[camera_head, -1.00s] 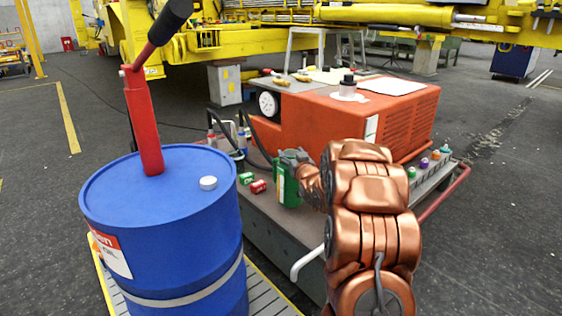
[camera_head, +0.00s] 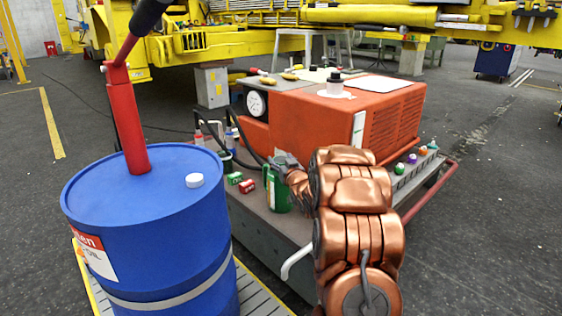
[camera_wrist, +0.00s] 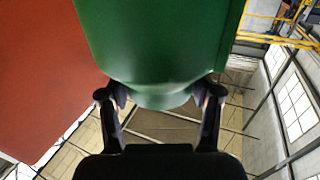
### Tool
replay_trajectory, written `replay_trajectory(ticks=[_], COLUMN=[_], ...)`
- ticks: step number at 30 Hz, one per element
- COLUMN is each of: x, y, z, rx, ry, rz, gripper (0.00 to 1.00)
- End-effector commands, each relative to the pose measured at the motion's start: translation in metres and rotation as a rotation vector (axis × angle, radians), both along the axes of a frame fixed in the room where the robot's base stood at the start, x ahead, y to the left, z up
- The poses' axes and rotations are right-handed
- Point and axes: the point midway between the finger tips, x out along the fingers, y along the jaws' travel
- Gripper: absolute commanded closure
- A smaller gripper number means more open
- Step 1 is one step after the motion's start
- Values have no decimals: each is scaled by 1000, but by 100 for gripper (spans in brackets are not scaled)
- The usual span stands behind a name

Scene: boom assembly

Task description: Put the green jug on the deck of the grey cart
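The green jug (camera_head: 278,192) is upright at the near edge of the grey cart's deck (camera_head: 252,207), in front of the orange machine. Its base appears at deck level, but I cannot tell whether it touches. My gripper (camera_head: 284,162) is at the jug's top. In the wrist view the jug (camera_wrist: 160,45) fills the upper middle, and the fingertips of my gripper (camera_wrist: 160,94) press on both sides of its narrower end. My arm hides part of the deck to the right of the jug.
Several small bottles (camera_head: 412,158) line the cart's right side. A blue drum (camera_head: 150,230) with a red pump stands at the left.

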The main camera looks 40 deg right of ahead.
Motion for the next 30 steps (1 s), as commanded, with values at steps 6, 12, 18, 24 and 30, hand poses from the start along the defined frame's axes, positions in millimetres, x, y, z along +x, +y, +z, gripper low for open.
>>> replay_trajectory(ticks=[6,12,18,24,30], x=[0,0,-1,-18,-43], y=[0,0,0,4,11], z=[0,0,2,3,3], rx=[0,0,1,1,2], ry=[0,1,2,5,5], rz=[-1,-1,-1,-2,-2], gripper=[13,12,12,12,12])
